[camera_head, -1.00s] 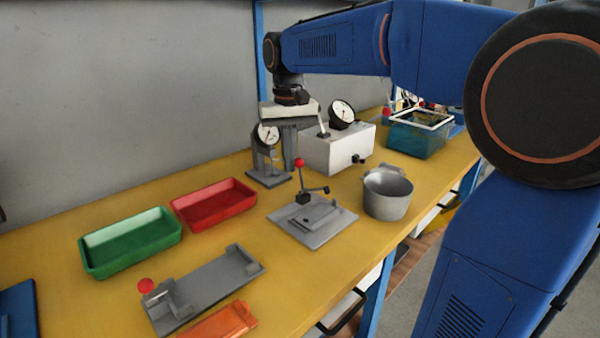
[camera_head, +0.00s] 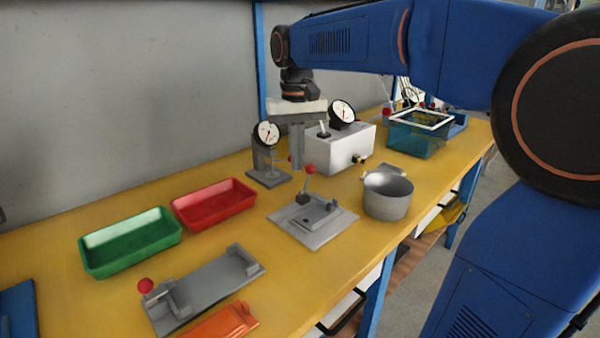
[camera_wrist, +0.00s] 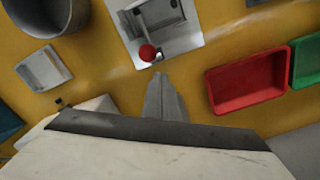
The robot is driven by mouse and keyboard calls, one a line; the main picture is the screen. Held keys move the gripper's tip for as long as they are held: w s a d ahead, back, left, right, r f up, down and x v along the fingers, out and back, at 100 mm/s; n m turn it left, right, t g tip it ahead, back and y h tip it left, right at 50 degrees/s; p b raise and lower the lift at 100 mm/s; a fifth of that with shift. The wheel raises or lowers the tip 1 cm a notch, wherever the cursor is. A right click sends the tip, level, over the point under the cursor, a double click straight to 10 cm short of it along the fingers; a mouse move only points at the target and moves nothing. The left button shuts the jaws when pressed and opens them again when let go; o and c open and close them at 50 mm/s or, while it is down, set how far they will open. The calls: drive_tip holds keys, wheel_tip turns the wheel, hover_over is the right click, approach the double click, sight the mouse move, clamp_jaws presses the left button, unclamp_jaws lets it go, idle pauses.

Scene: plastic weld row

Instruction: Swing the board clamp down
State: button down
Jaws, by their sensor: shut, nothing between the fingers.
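The board clamp's red knob (camera_head: 309,168) tops a thin lever on a grey plate fixture (camera_head: 318,237) mid-bench. The lever leans slightly right, and the clamp arm lies low over the plate. In the wrist view, the red knob (camera_wrist: 147,53) sits just beyond the tips of my gripper (camera_wrist: 158,76), in front of the fixture (camera_wrist: 190,42). My gripper (camera_head: 297,164) is shut and empty, pointing down behind the lever in the head view. A small gap shows between fingertips and knob in the wrist view. The exact contact of the arm's tip with the plate is too small to tell.
A grey pot (camera_head: 388,196) stands right of the fixture. A white box with a dial (camera_head: 338,148) and a dial gauge stand (camera_head: 268,172) are behind. Red (camera_head: 214,206) and green (camera_head: 130,243) trays lie left. Another red-knobbed fixture (camera_head: 208,286) is in front.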

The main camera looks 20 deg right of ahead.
drive_tip(key=shift+w, duration=0.1)
wheel_tip(320, 180, up, 7)
drive_tip(key=w, duration=0.1)
drive_tip(key=shift+a, duration=0.3)
idle(0.8)
idle(0.4)
